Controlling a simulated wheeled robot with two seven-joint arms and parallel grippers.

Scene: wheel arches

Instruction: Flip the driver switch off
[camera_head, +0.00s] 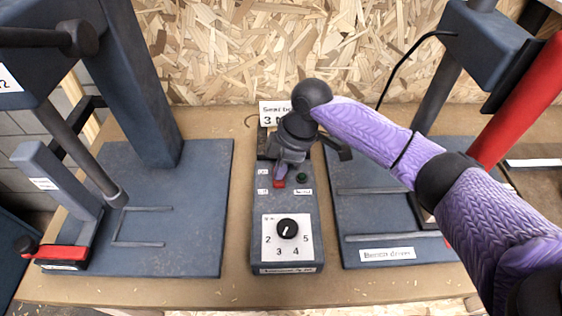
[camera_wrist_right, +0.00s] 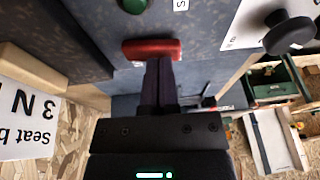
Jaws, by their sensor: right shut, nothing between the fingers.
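The control box (camera_head: 259,240) stands in the middle of the bench, with a red switch (camera_head: 279,184) on its sloped upper face. The red switch also shows in the right wrist view (camera_wrist_right: 152,49) as a wide red bar. My right gripper (camera_head: 282,171) is shut and empty, pointing down at the red switch. In the right wrist view its fingertips (camera_wrist_right: 158,64) are right at the edge of the red switch; I cannot tell whether they touch. The gripper hides the top of the box in the head view. My left gripper is not in view.
A round green button (camera_head: 302,178) sits right of the switch, and a black dial (camera_head: 288,229) numbered around its edge is below. Blue-grey press stands flank the box; the left one has a base plate (camera_head: 190,240). A white sign (camera_head: 271,113) stands behind the box.

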